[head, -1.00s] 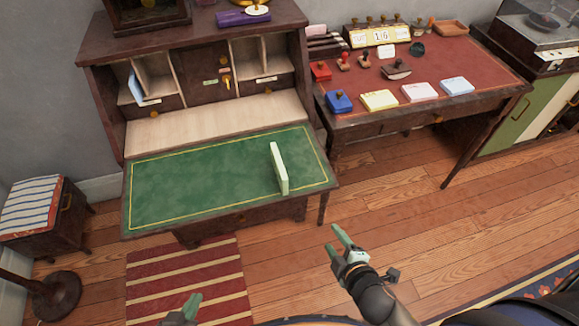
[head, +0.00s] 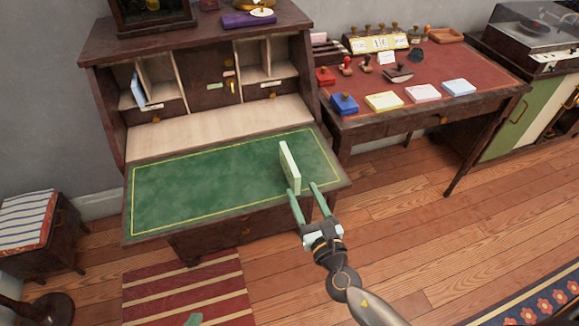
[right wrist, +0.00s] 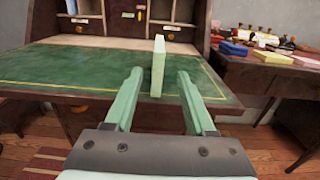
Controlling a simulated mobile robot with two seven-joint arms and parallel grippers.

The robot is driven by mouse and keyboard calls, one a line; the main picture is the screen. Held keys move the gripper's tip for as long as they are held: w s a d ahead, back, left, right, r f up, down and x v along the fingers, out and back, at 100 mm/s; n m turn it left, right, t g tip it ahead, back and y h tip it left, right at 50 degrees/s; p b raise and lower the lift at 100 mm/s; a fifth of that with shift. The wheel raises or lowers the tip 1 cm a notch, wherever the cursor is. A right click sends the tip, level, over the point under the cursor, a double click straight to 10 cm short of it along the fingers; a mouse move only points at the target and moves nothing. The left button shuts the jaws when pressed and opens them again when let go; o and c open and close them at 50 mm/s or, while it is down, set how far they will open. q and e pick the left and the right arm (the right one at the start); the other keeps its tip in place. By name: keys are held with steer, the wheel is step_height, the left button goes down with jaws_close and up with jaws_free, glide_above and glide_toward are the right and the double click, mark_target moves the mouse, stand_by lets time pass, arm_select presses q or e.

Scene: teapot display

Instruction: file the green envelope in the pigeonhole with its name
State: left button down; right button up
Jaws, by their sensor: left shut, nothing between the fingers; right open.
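The pale green envelope (head: 290,168) stands upright on edge near the right end of the green desk top. It also shows in the right wrist view (right wrist: 158,58), between and beyond the fingers. My right gripper (head: 305,188) is open and empty at the desk's front edge, its fingertips just short of the envelope. My left gripper (head: 194,319) shows only a green tip at the bottom edge; it is shut and empty. The pigeonholes (head: 160,78) are at the back of the bureau, left and right of a small central door. Their small labels are too small to read.
A pale blue envelope (head: 138,90) leans in the left pigeonhole. The green desk top (head: 190,190) is otherwise clear. A red-topped side table (head: 440,75) with stamps and coloured pads stands at the right. A striped stool (head: 28,225) is at the left.

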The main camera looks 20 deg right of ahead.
mark_target(292, 173)
steer(key=w, duration=0.7)
steer(key=shift+w+a, duration=0.25)
jaws_close()
stand_by(0.4)
